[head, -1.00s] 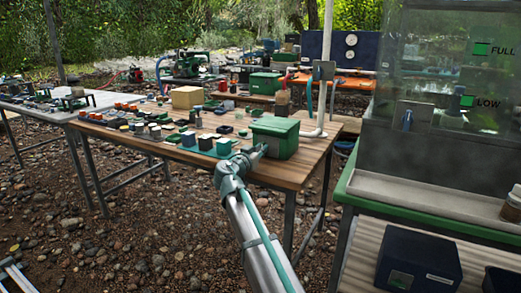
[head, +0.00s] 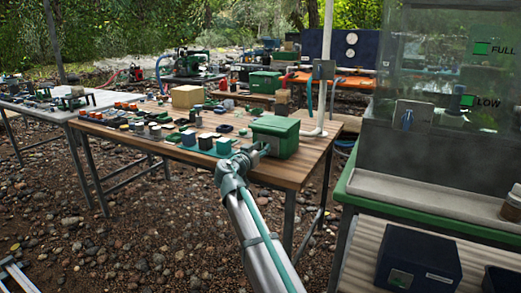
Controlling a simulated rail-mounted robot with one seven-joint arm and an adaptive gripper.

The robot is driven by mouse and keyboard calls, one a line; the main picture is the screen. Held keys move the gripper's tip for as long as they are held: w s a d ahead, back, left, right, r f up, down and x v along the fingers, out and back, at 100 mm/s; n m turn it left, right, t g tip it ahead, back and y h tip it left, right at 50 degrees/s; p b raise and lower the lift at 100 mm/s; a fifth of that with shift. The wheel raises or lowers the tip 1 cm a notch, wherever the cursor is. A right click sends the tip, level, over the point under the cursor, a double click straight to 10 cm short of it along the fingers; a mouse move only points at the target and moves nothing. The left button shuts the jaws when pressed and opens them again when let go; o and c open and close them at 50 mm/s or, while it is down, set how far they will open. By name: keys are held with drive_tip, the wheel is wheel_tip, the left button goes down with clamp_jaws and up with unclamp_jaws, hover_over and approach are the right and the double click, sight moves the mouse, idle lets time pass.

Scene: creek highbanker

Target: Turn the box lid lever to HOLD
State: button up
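A green box with a lid (head: 275,137) stands near the right end of the wooden table. The lid looks shut. My gripper (head: 262,148) is at the box's left front side, close to or touching it; I cannot tell which. The lid lever is too small or hidden behind my gripper to make out. The gripper's fingers are too small to tell whether they are open or shut.
The wooden table (head: 285,172) holds several small blocks and parts left of the box, and a tan box (head: 187,96) behind. A clear water tank (head: 440,85) stands on a green-edged bench at right. A white post (head: 323,80) rises behind the green box.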

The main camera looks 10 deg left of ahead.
drive_tip(key=shift+s, duration=0.15)
drive_tip(key=v, duration=1.1)
drive_tip(key=shift+s+a, duration=0.15)
drive_tip(key=shift+s, duration=0.2)
drive_tip(key=shift+f, duration=0.1)
drive_tip(key=b+v, duration=0.2)
drive_tip(key=v, duration=1)
